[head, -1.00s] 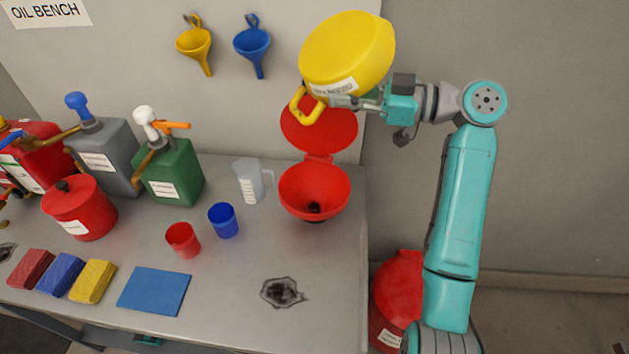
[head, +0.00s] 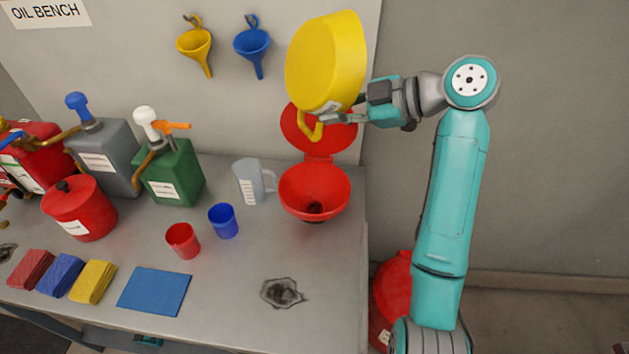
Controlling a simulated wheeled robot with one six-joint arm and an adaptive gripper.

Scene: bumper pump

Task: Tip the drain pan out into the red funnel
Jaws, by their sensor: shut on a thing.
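The yellow drain pan (head: 325,62) is held up in the air above the back right of the bench, tilted steeply so that I see its underside and side. Its inside is hidden. My gripper (head: 345,117) is shut on the pan near its yellow handle (head: 313,128), at the pan's lower edge. The red funnel (head: 313,192) stands on the bench below the pan, with its red lid (head: 297,129) open behind it. Its bowl shows a dark hole. No stream of liquid shows.
A clear measuring jug (head: 250,181) stands just left of the funnel. A blue cup (head: 223,220) and a red cup (head: 183,240) stand in front. A green pump can (head: 170,170) is further left. A dark stain (head: 284,292) marks the bench front.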

